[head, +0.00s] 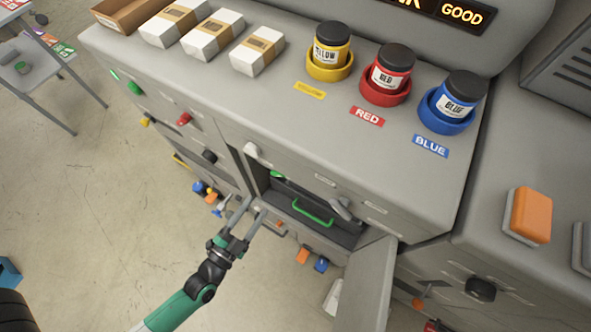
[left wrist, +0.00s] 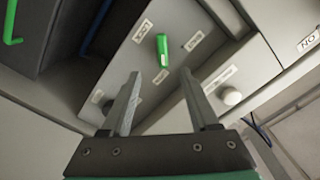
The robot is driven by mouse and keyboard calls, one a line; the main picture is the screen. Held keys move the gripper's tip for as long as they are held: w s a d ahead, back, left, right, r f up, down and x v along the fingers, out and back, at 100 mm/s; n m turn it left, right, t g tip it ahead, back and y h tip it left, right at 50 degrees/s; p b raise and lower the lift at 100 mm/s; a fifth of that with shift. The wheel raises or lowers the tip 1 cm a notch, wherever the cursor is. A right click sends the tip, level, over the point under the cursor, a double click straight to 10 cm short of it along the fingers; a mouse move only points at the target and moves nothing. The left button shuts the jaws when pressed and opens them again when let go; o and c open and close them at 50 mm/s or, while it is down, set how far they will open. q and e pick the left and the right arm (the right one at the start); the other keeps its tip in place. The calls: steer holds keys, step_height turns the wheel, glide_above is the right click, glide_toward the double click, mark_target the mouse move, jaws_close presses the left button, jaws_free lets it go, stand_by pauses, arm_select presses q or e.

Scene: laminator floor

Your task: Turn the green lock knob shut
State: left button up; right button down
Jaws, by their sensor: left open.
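My left gripper (head: 254,206) is open and empty in front of the opening. In the left wrist view its fingers (left wrist: 160,74) stand apart, with the knob beyond the tips and between them, not touched. My right gripper is not in view.
A green handle (head: 312,212) sits inside the open compartment, right of the knob. An open cabinet door (head: 367,285) stands at the right. A white round knob (left wrist: 232,96) is beside the panel. Several small coloured parts are low on the cabinet front.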

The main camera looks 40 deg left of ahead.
mark_target(276, 176)
arm_select(q)
steer(key=w+b, duration=0.1)
steer(key=w, duration=0.2)
steer(key=w+a+b, duration=0.1)
steer(key=w, duration=0.2)
steer(key=w+a, duration=0.1)
steer(key=w, duration=0.2)
steer(key=shift+w+a+b, duration=0.25)
steer(key=shift+w+b, duration=0.15)
steer(key=shift+w, duration=0.5)
jaws_close()
